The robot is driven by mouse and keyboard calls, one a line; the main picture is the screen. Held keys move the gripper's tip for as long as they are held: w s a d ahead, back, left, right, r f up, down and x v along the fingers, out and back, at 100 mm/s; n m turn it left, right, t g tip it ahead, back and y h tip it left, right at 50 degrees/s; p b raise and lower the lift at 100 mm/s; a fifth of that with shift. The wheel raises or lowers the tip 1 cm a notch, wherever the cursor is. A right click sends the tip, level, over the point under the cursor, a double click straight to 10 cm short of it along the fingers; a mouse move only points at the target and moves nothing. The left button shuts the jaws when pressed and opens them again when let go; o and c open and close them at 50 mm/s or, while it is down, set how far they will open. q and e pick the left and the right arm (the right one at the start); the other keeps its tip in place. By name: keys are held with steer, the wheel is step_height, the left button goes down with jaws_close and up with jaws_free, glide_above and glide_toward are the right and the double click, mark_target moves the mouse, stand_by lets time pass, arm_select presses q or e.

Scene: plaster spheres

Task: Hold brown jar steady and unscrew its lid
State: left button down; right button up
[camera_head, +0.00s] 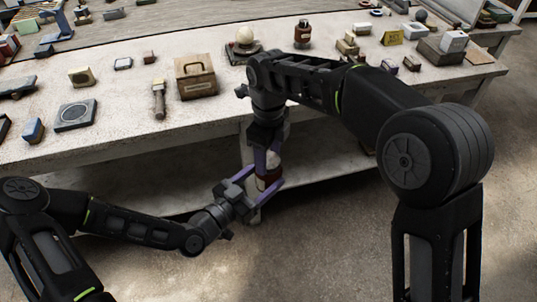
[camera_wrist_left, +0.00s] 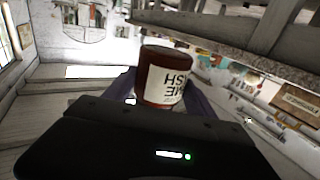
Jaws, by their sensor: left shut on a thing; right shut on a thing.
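The brown jar (camera_head: 267,183) is in front of the table, below the level of its top. My left gripper (camera_head: 268,176) is shut on it from the left, one purple finger on each side. In the left wrist view the jar (camera_wrist_left: 156,76) is between the purple fingers, its white label reading upside down. My right gripper (camera_head: 270,158) points down from above and is shut at the top of the jar. The lid is mostly hidden by its fingers, and I cannot tell whether it has turned.
The table (camera_head: 130,125) behind my grippers carries a brown box (camera_head: 196,77), a pale sphere on a stand (camera_head: 244,36), a dark brown bottle (camera_head: 302,35) and several small blocks. A lower shelf (camera_head: 325,160) is under it. The floor (camera_head: 320,245) in front is clear.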

steer(key=c, duration=0.7)
steer(key=n, duration=0.6)
steer(key=shift+c, duration=0.2)
steer(key=n, duration=0.2)
steer(key=shift+n, duration=0.3)
steer(key=n, duration=0.5)
steer(key=shift+w, duration=0.1)
steer(key=n, duration=0.6)
steer(key=shift+n, duration=1.2)
steer(key=n, duration=0.5)
steer(key=shift+r+n, duration=0.1)
steer(key=shift+n, duration=0.2)
steer(key=n, duration=1.8)
steer(key=shift+n, duration=0.3)
steer(key=n, duration=0.7)
